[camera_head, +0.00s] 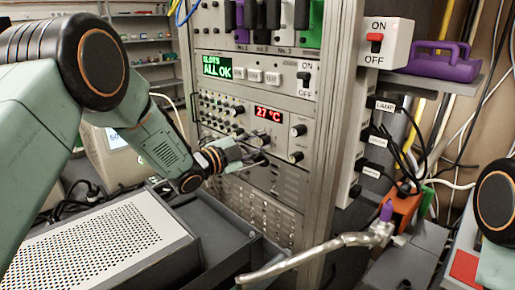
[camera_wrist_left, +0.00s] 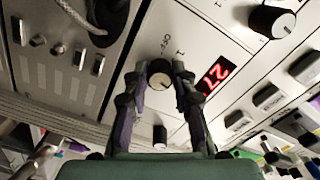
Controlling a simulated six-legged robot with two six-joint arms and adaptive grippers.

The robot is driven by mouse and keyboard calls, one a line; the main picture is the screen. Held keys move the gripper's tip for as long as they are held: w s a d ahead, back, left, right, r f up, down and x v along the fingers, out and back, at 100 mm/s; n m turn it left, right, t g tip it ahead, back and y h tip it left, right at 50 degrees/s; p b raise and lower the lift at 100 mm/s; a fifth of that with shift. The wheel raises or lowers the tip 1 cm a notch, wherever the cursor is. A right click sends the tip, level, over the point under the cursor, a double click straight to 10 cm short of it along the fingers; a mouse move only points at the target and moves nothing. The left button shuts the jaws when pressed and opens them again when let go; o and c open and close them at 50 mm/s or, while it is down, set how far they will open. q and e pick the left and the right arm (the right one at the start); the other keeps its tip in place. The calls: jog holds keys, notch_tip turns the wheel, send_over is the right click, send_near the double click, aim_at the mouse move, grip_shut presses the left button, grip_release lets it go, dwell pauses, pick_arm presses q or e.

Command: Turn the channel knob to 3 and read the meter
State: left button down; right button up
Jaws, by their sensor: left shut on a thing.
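The instrument panel (camera_head: 222,104) stands in the rack, with a red-digit meter (camera_head: 268,114) reading 27 °C. The meter also shows in the left wrist view (camera_wrist_left: 212,79), tilted. My left gripper (camera_head: 262,152) is at the panel, below the meter. In the left wrist view its two fingers are shut on a small dark round knob (camera_wrist_left: 160,76), one on each side. Scale marks and an "OFF" label are printed beside this knob; its exact setting is too small to tell. In the head view the fingers partly hide it. My right gripper is not in view.
More knobs (camera_head: 298,130) are right of the meter. A green display (camera_head: 217,71) reads "ALL OK" above. A perforated grey box (camera_head: 110,245) lies below my left arm.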

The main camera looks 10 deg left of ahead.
pick_arm(q)
jog(key=shift+m, duration=0.5)
jog(key=shift+b, duration=0.35)
jog(key=c, duration=1.1)
grip_release()
jog(key=shift+v, duration=6.05)
